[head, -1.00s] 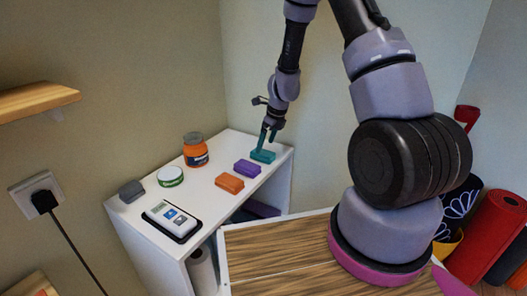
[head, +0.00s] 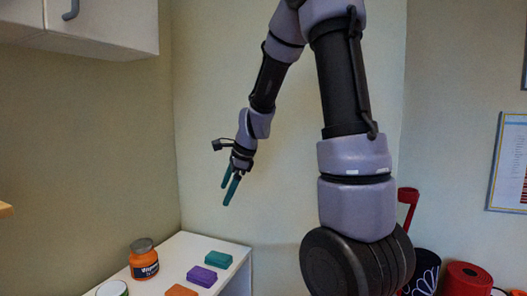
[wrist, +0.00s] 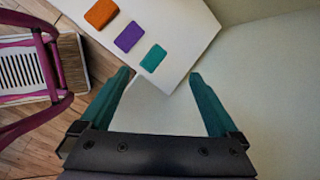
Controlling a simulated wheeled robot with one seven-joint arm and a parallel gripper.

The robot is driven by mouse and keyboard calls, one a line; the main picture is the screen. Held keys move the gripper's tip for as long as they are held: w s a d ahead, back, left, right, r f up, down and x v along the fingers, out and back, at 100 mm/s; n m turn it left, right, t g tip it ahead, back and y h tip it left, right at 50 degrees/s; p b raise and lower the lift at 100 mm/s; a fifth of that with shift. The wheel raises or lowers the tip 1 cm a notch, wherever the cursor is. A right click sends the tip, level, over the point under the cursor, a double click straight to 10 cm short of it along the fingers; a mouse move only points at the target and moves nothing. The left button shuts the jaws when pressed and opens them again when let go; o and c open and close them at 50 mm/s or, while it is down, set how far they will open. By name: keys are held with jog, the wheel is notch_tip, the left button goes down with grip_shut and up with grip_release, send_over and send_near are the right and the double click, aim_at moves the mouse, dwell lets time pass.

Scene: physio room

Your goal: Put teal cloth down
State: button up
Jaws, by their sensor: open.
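The teal cloth (head: 218,258) is a small folded block lying flat on the white shelf top, near its far right corner. It also shows in the wrist view (wrist: 153,58), beyond my fingertips. My gripper (head: 231,188) is up in the air above the shelf, clear of the cloth. Its two teal fingers are apart with nothing between them; in the wrist view my gripper (wrist: 158,75) is open and empty.
A purple cloth (head: 203,276) and an orange cloth (head: 181,291) lie in a row with the teal one on the white shelf (head: 178,250). An orange jar (head: 144,260) stands at the left. A wall cabinet (head: 90,25) hangs at upper left.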

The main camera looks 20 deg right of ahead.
jog(key=s+d+r+n+t, duration=0.1)
jog(key=s+r+n, duration=0.6)
jog(key=s, duration=0.3)
jog(key=s+d+r+n+t+h, duration=0.1)
jog(key=s+d+r+n+t, duration=0.1)
jog(key=s+r+n, duration=0.6)
jog(key=s, duration=0.3)
jog(key=shift+s+d+r, duration=0.15)
jog(key=shift+d+r, duration=0.15)
jog(key=shift+r, duration=0.1)
jog(key=shift+o, duration=0.3)
